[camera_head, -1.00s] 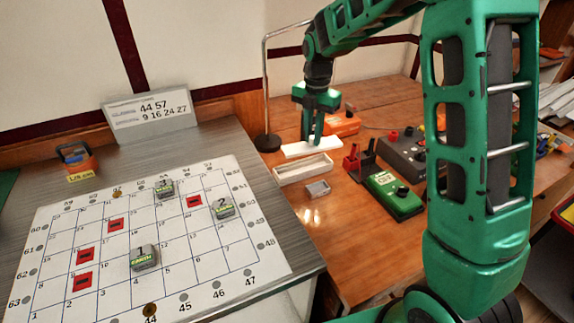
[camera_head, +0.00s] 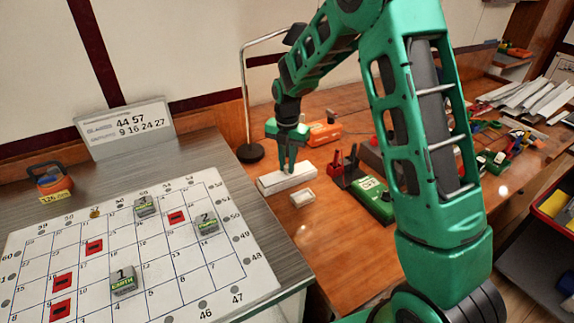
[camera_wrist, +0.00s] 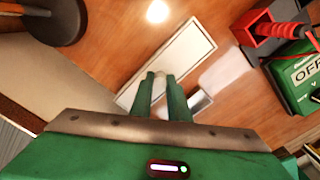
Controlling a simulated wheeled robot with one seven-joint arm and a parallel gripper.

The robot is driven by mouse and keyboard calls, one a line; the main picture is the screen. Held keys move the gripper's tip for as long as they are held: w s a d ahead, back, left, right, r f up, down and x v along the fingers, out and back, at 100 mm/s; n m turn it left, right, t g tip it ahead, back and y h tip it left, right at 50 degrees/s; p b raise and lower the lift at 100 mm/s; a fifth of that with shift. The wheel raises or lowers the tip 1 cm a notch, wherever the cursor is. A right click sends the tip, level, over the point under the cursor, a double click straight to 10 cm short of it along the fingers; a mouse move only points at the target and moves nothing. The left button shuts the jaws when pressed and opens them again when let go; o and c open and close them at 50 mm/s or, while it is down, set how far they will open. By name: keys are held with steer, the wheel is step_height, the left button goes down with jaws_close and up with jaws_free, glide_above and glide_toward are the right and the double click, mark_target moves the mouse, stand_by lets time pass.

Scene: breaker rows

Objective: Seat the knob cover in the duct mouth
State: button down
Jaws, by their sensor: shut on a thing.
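The knob cover (camera_head: 303,170) is a flat white rectangular plate. In the head view it lies over the mouth of the white box-shaped duct (camera_head: 291,187) on the wooden bench. The plate also shows in the wrist view (camera_wrist: 190,47), in line with my fingers. My gripper (camera_head: 287,168) points down and is shut on the cover's small pale knob, between the fingertips in the wrist view (camera_wrist: 160,82). The cover hides the duct's opening. I cannot tell whether it sits fully down in the mouth or only rests on the rim.
A small pale box (camera_head: 302,198) lies just in front of the duct. A red holder (camera_head: 345,167) and a green OFF-labelled device (camera_head: 372,200) stand to the right, an orange object (camera_head: 324,133) behind. A metal stand (camera_head: 250,152) is at back left. The numbered board (camera_head: 150,245) lies left.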

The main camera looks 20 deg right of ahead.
mark_target(287, 166)
steer(key=shift+f, duration=0.2)
steer(key=c, duration=1.7)
jaws_free()
steer(key=shift+r, duration=0.1)
step_height(287, 166, up, 12)
steer(key=shift+r, duration=0.1)
